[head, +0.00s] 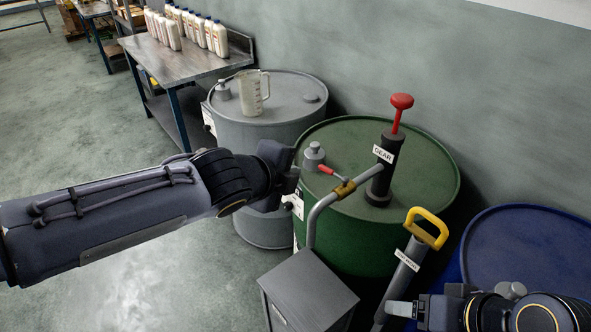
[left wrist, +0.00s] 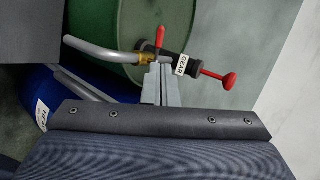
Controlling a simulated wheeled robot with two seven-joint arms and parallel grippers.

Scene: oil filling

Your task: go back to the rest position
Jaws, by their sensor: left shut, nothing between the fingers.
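My left gripper (head: 283,192) reaches in from the left and hangs just left of the green drum (head: 437,180). In the left wrist view its fingers (left wrist: 160,84) are together, with nothing between them. On the green drum stands the black pump labelled GEAR (head: 382,170) with a red knob (head: 402,101) on top. Its grey pipe (head: 318,215) bends down from a brass valve with a red lever (head: 327,170). My right gripper (head: 403,309) is at the lower right, beside the yellow-handled pump (head: 427,228); its finger gap is not clear.
A blue drum (head: 530,235) is at the right. A grey drum (head: 285,120) behind carries a clear measuring jug (head: 253,93). A grey box (head: 308,287) stands below the pipe. A metal table (head: 175,62) with several white bottles (head: 190,28) is at the back. Floor at left is open.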

